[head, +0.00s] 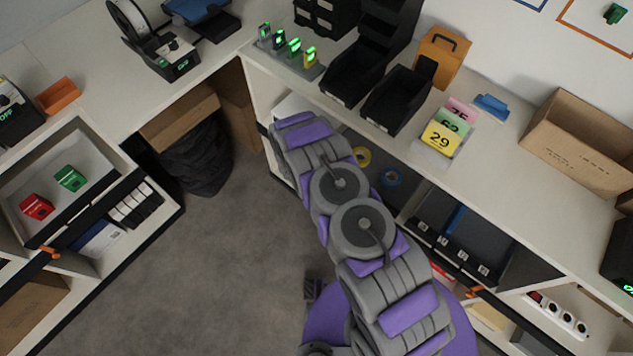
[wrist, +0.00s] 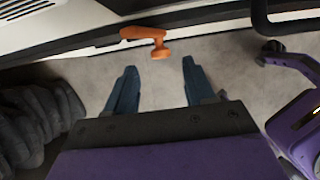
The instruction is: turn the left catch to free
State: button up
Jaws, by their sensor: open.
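In the head view, one orange catch (head: 48,251) sits at the front edge of the left bench's open drawer, on the left. A second orange catch (head: 474,291) sits at the front of the right bench's drawer. In the wrist view, an orange catch (wrist: 148,38) with a short bent handle shows on a pale front edge. I cannot tell for certain which of the two it is. My gripper (wrist: 158,72) is open and empty, its two blue-grey fingers apart over the floor, below the catch in the picture and not visibly touching it. The head view does not show its fingers.
The left drawer (head: 100,205) holds a red (head: 36,207) and a green box (head: 70,178). A dark bag (head: 195,160) lies under the corner; it also shows in the wrist view (wrist: 38,122). Grey floor (head: 200,270) between the benches is clear. My arm crosses the right bench's front.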

jog(key=b+x, duration=0.1)
jog(key=x, duration=0.4)
jog(key=shift+c, duration=0.5)
jog(key=shift+w+r, duration=0.1)
jog(key=shift+w, duration=0.05)
grip_shut()
